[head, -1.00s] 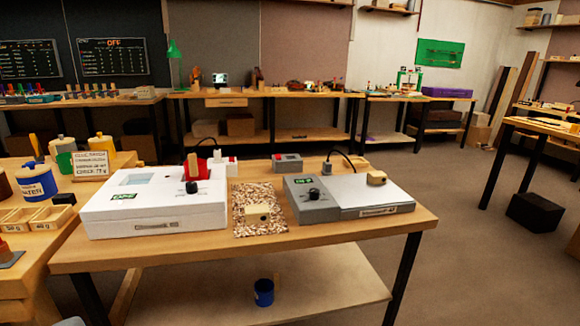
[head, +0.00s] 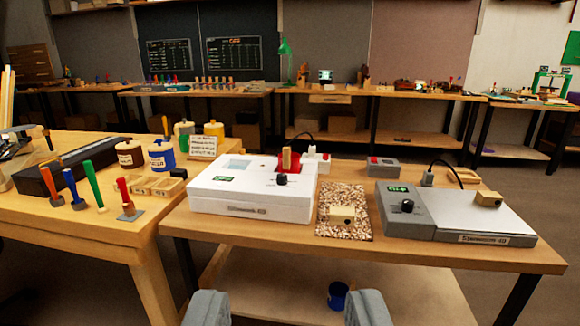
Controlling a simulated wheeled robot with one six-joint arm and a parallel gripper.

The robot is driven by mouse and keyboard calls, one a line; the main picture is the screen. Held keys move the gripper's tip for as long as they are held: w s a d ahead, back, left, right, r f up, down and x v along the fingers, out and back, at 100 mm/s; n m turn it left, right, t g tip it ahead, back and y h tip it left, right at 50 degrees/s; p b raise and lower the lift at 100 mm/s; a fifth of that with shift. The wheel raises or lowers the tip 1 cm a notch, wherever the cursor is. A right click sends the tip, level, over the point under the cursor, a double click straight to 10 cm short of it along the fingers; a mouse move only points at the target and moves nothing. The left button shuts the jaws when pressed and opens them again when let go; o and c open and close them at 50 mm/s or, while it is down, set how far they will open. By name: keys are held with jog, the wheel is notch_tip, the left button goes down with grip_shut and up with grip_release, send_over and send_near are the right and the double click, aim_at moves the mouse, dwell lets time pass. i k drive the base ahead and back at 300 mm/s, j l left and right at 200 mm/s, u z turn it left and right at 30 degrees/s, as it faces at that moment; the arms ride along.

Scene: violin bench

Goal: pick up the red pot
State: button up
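A small red pot (head: 289,164) with a wooden block or handle upright in it sits at the back right of the white box-like device (head: 250,190) on the middle bench. A black knob (head: 281,180) is on the device in front of it. My gripper (head: 288,310) shows at the bottom edge as two grey fingers, wide apart with nothing between them. It is well nearer than the pot and apart from it. The pot's lower part is partly hidden.
A speckled mat (head: 345,222) with a wooden block lies right of the white device, then a grey device (head: 455,212). The left bench (head: 85,220) holds brushes, jars and small trays. A blue cup (head: 338,294) stands on the lower shelf.

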aim_at(289, 162)
jog(key=i+l+u, duration=0.1)
jog(key=i, duration=0.35)
jog(key=i+l+u, duration=0.1)
jog(key=i+l, duration=0.2)
jog(key=i, duration=0.15)
jog(key=i+l, duration=0.25)
jog(key=i, duration=0.2)
jog(key=j+u, duration=0.05)
